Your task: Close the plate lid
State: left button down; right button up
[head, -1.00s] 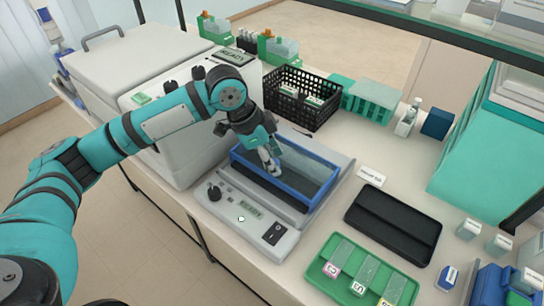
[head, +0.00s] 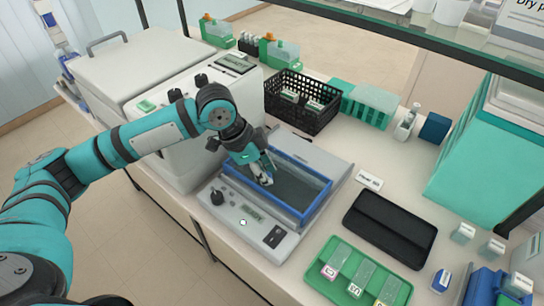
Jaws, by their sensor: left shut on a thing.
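The plate lid (head: 297,166) is a clear cover with a blue frame on the grey heating plate unit (head: 228,220) at the middle of the head view. It lies low over the unit's dark plate; I cannot tell whether it is fully seated. My left gripper (head: 264,178) reaches down from the upper left to the lid's near left part. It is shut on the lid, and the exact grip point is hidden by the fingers. The unit's front panel shows a black knob, a small display and a dark switch. My right gripper is not in view.
A black basket (head: 287,116) stands behind the unit, with a teal rack (head: 372,107) beside it. A black tray (head: 390,228) and a green slide tray (head: 325,288) lie to the right. A large white machine (head: 150,75) stands at the left.

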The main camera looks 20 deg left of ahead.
pick_arm(q)
jog(key=shift+s+a+r+p, duration=0.1)
jog(key=shift+s+a+p, duration=0.15)
jog(key=shift+s, duration=0.25)
jog(key=shift+s+a+r+p, duration=0.1)
jog(key=shift+s+p, duration=0.1)
jog(key=shift+s, duration=0.3)
jog(key=shift+w+f, duration=0.15)
jog(key=shift+f, duration=0.1)
jog(key=c, duration=1.2)
grip_release()
jog(key=shift+s+r, duration=0.1)
jog(key=shift+s, duration=0.1)
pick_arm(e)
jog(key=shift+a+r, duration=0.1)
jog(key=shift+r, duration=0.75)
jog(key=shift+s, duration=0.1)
pick_arm(q)
jog(key=shift+w+a+r, duration=0.1)
jog(key=shift+r, duration=0.1)
jog(key=v, duration=1.1)
jog(key=shift+s+a+r, duration=0.2)
jog(key=shift+r, duration=0.05)
